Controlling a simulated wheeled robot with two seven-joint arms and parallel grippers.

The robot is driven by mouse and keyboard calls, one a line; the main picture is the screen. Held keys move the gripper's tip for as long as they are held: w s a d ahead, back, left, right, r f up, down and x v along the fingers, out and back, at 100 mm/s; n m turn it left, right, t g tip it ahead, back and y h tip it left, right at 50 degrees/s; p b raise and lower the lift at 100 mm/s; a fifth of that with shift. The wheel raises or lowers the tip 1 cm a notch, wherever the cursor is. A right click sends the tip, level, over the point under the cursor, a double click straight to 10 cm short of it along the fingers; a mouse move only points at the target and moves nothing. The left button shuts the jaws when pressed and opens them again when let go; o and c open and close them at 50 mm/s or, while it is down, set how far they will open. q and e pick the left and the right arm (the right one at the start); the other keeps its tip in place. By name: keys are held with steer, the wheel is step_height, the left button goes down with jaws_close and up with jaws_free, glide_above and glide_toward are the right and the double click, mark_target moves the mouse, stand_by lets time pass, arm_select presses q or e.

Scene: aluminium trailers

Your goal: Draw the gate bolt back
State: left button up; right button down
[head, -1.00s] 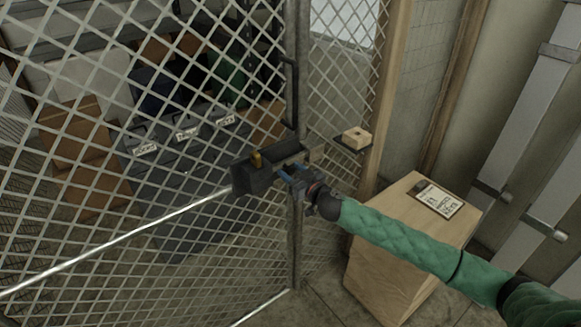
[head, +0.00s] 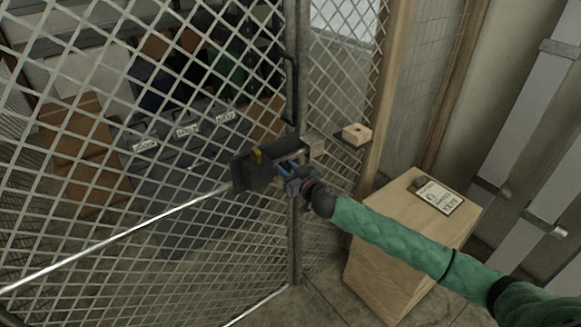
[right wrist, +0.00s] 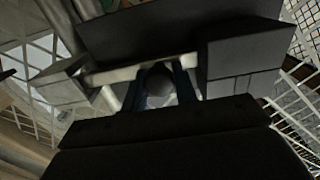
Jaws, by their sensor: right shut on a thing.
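The gate bolt sits at the meeting edge of the mesh gate (head: 150,250). My right gripper (head: 286,168) reaches in from the right at the housing's right end. In the right wrist view the blue fingers (right wrist: 160,82) are closed around a round dark knob (right wrist: 159,86). The pale bolt rod (right wrist: 115,75) runs sideways behind the knob, between a grey block (right wrist: 62,82) on the left and a dark block (right wrist: 240,62) on the right. The rod's ends are hidden. My left gripper is out of view.
A wooden crate (head: 385,260) with a label on top stands below my right arm. A small wooden block (head: 356,134) rests on a ledge by the wooden post. Dark cases (head: 190,140) and brown boxes (head: 80,140) stand behind the mesh.

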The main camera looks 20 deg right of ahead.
steer(key=shift+s+a, duration=0.25)
steer(key=shift+a, duration=0.45)
steer(key=c, duration=1.4)
jaws_free()
steer(key=o, duration=0.3)
steer(key=shift+d, duration=0.15)
